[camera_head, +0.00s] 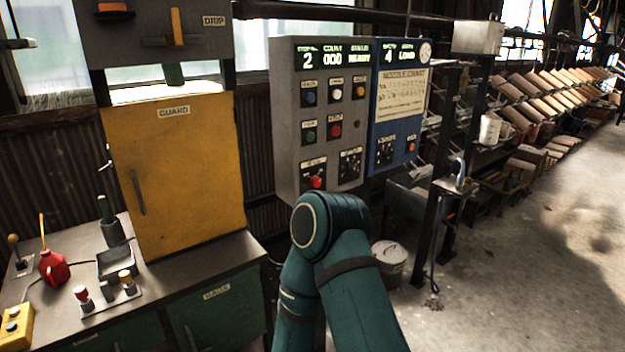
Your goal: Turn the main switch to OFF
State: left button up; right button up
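A grey control panel (290,130) hangs in the middle of the view, with lit displays at its top and several coloured buttons below. A red rotary knob (316,182) sits at its lower left under a small label. It looks like the main switch, but the label and the knob's setting are too small to read. A black dial (350,162) is to its right. One of my teal arms rises from the bottom centre, its bent joint just below the panel and close under the red knob in the picture. Neither gripper shows.
A blue panel (385,155) adjoins the grey one on the right. A yellow guard door (180,165) and a bench with a red oil can (53,267) and small knobs stand left. A dark post (432,230) and bucket (388,264) are right. Open floor lies far right.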

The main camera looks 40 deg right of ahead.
aim_at(315, 181)
jog(key=z, duration=1.25)
